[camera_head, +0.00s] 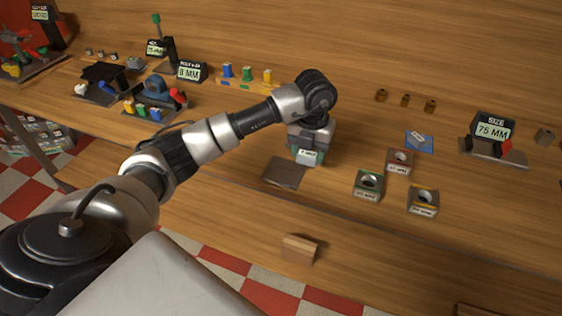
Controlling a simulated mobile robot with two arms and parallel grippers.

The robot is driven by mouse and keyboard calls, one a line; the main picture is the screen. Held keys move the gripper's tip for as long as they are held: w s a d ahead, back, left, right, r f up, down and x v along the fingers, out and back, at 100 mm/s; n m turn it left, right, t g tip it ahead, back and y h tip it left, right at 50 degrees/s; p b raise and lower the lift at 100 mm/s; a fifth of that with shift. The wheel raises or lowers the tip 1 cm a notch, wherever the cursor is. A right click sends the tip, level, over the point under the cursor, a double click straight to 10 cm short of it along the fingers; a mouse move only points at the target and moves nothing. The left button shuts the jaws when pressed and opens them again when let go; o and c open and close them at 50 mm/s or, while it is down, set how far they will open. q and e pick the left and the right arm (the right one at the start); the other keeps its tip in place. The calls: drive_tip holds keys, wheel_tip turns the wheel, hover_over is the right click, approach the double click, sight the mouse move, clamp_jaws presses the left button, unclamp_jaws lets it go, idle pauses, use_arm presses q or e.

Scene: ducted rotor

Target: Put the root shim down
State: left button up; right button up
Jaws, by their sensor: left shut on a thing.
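My left gripper (307,148) hangs fingers-down over the wooden bench, just beyond and right of a flat dark brown pad (284,173). It is shut on a small greenish piece with a pale lettered label (308,157). The lettering is too small to read, so I cannot be sure that this piece is the root shim. The gripper body hides most of the piece, and I cannot tell whether it touches the bench. My right gripper is out of view.
Ringed blocks in green (368,185), red (400,162) and yellow (422,201) stand to the right. Beyond them are a blue card (420,141) and a 75 MM display (492,128). A wooden block (299,249) lies nearer. Gauges crowd the back left.

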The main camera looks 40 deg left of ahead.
use_arm(q)
drive_tip(key=p, duration=0.1)
hover_over(284, 173)
wheel_tip(284, 173, down, 3)
drive_tip(key=shift+d+f, duration=0.1)
drive_tip(key=shift+f, duration=0.2)
wheel_tip(284, 173, down, 4)
drive_tip(key=shift+r+p, duration=0.1)
drive_tip(key=shift+p, duration=0.7)
drive_tip(key=shift+f, duration=0.3)
drive_tip(key=o, duration=0.9)
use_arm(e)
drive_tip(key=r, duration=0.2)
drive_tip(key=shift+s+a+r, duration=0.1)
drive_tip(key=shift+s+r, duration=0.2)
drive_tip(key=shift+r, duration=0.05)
use_arm(q)
drive_tip(key=shift+r, duration=0.1)
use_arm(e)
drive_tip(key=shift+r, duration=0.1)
